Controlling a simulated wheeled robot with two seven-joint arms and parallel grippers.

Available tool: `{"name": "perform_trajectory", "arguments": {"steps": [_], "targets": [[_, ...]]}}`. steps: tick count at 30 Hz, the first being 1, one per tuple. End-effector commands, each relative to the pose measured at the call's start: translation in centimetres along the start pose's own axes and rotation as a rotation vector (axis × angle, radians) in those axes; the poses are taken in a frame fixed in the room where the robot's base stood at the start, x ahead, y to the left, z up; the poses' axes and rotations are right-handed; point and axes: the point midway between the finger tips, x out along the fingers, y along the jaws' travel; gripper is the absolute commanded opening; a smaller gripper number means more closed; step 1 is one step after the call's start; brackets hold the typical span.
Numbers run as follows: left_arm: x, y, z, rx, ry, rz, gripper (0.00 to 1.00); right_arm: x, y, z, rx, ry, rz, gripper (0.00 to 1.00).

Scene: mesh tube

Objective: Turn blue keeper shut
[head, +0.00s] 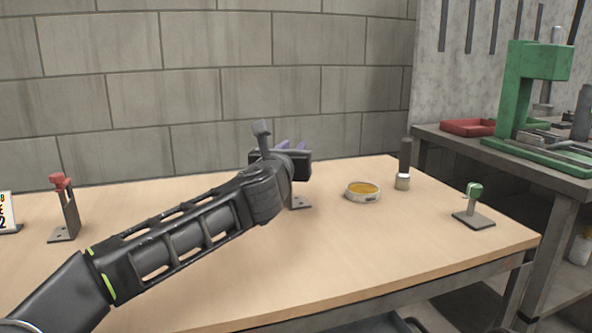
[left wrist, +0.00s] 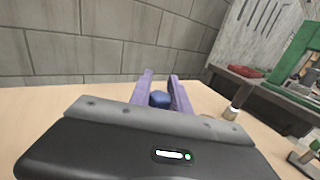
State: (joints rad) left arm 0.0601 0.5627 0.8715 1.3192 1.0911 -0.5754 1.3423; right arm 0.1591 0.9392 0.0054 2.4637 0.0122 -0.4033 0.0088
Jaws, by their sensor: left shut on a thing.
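The blue keeper (left wrist: 160,99) shows in the left wrist view as a rounded blue knob between the two purple fingers. My left gripper (left wrist: 161,77) is shut on it, with a finger on each side. In the head view my left gripper (head: 290,147) is over the middle of the bench, pointing away, and my wrist hides the keeper. A grey metal foot plate (head: 299,203) shows below the gripper. How far the keeper is turned cannot be told. My right gripper is not in view.
On the wooden bench (head: 400,245) stand a red-topped bracket (head: 66,212) at left and a green-topped post (head: 474,204) at right. A round tin with yellow contents (head: 363,191) and a dark upright cylinder (head: 403,165) are right of the gripper. A block wall rises behind.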

Motion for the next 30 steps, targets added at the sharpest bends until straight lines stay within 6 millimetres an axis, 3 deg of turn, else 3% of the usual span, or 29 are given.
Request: {"name": "perform_trajectory", "arguments": {"steps": [8,21,30], "targets": [[-0.1,0.3,0.2,0.000,0.002,0.258,0.00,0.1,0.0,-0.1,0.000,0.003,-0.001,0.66],[-0.5,1.4,0.3,0.002,0.002,0.646,0.00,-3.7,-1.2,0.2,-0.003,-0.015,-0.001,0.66],[-0.8,1.9,0.1,0.002,0.002,0.784,0.00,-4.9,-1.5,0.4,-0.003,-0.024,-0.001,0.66]]}}
